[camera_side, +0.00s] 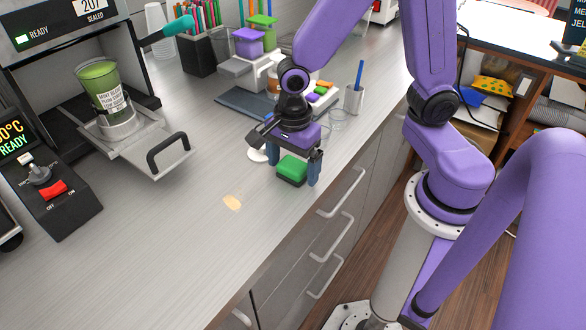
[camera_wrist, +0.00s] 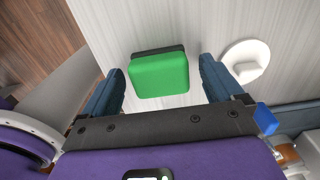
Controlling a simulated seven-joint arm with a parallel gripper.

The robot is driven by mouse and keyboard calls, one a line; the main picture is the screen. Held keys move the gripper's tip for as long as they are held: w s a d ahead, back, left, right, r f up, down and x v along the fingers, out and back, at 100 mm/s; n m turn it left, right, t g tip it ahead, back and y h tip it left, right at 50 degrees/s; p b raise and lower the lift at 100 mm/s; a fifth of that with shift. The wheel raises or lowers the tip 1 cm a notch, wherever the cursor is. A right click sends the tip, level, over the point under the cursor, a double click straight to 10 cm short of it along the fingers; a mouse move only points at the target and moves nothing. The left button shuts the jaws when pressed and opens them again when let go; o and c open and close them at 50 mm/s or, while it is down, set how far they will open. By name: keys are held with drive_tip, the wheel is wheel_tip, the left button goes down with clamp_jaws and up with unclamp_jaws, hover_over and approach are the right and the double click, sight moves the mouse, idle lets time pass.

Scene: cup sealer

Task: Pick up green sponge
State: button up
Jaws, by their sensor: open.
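The green sponge (camera_side: 292,168) lies on the grey counter near its front edge; it has a bright green top and a dark layer along one side. My gripper (camera_side: 294,172) is open, pointing down, with one blue finger on each side of the sponge in the side view. In the wrist view the sponge (camera_wrist: 159,74) shows between and just ahead of the two open fingers (camera_wrist: 163,80), with gaps on both sides. I cannot tell exactly how high the fingertips are above the counter.
A white round lid-like piece (camera_wrist: 245,60) lies close to one finger. A metal cup (camera_side: 354,99) and a dark mat (camera_side: 245,104) are behind. The sealer with a green cup (camera_side: 100,88) stands left. A tan spill (camera_side: 232,202) marks otherwise clear counter in front.

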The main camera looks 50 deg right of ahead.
drive_tip(key=shift+f, duration=0.25)
drive_tip(key=shift+c, duration=0.3)
drive_tip(key=c, duration=1)
drive_tip(key=shift+o, duration=0.2)
drive_tip(key=shift+r, duration=0.1)
drive_tip(key=shift+r, duration=0.75)
drive_tip(key=s+d+r, duration=0.2)
drive_tip(key=s+r, duration=0.3)
drive_tip(key=s, duration=0.1)
drive_tip(key=s+d+r, duration=0.2)
drive_tip(key=s+r, duration=0.4)
drive_tip(key=s, duration=0.1)
drive_tip(key=shift+s+d+r, duration=0.15)
drive_tip(key=shift+d+r, duration=0.05)
drive_tip(key=shift+d, duration=0.05)
